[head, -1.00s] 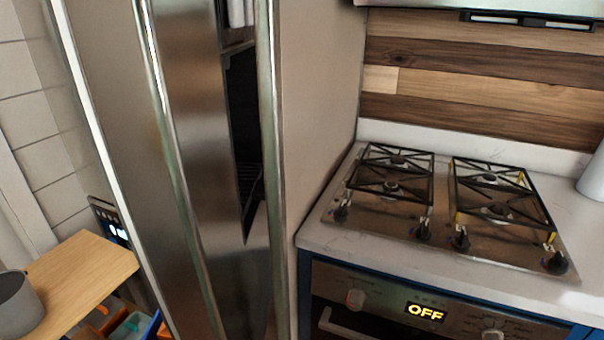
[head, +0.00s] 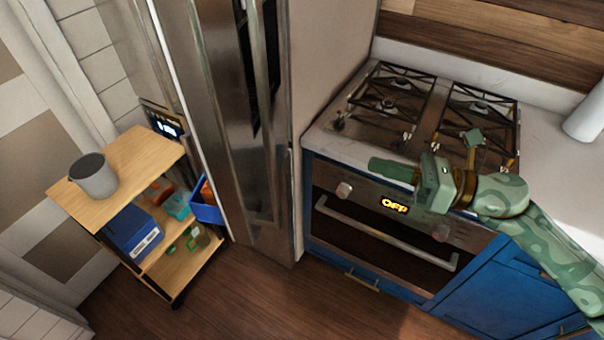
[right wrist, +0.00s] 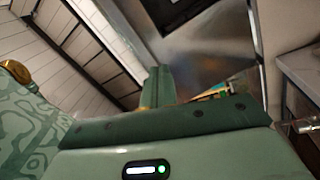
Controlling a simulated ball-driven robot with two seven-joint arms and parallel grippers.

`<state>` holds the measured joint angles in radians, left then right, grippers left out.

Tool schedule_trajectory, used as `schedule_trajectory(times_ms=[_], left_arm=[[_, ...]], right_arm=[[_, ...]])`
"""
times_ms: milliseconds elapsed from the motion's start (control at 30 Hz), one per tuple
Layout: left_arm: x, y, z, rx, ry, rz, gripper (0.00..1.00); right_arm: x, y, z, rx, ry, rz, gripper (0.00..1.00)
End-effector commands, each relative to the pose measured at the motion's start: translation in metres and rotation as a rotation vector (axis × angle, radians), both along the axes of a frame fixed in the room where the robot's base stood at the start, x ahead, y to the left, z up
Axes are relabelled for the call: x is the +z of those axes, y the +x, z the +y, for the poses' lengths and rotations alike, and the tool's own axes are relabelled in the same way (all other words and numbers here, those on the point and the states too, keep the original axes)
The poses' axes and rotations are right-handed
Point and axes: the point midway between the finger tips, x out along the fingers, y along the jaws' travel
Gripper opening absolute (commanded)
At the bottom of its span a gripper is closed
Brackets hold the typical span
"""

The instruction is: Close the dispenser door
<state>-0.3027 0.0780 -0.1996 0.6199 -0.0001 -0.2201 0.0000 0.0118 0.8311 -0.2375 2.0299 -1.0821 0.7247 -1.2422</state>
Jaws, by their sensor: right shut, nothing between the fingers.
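The tall steel fridge stands at centre left in the head view. A lit display panel (head: 164,124) shows at the left. My right gripper (head: 378,166) is shut and empty, in front of the stove and to the right of the door, apart from it. In the right wrist view the closed fingers (right wrist: 158,88) point toward a blurred steel surface (right wrist: 208,62); contact is not visible. My left gripper is not in view.
A wooden cart (head: 125,165) with a grey pot (head: 93,176) and several bins stands left of the fridge. The stove (head: 385,110) and oven handle (head: 385,235) lie beside and below my right arm. The wooden floor (head: 240,300) in front is clear.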

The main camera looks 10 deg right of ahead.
Motion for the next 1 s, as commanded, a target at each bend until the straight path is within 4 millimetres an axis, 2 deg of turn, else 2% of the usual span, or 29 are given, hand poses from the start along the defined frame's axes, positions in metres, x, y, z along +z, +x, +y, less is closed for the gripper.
schedule_trajectory(times_ms=[33, 67, 200, 333, 467, 800, 1000], left_arm=[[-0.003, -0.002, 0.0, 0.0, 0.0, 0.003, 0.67], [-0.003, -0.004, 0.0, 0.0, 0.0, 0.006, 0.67], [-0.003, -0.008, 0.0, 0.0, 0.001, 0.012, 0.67], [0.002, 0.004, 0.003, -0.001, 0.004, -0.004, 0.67], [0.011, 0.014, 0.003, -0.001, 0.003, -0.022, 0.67], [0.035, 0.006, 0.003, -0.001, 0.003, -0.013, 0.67], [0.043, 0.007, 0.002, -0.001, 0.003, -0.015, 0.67]], right_arm=[[0.003, -0.017, 0.014, 0.071, -0.056, -0.109, 0.0], [0.003, -0.024, 0.019, 0.102, -0.088, -0.166, 0.0], [0.0, -0.032, 0.022, 0.148, -0.15, -0.289, 0.0], [0.001, -0.029, 0.031, 0.146, -0.157, -0.313, 0.0], [0.004, -0.022, 0.051, 0.145, -0.153, -0.312, 0.0], [0.004, 0.0, 0.12, 0.143, -0.153, -0.309, 0.0], [0.002, 0.009, 0.145, 0.142, -0.154, -0.308, 0.0]])
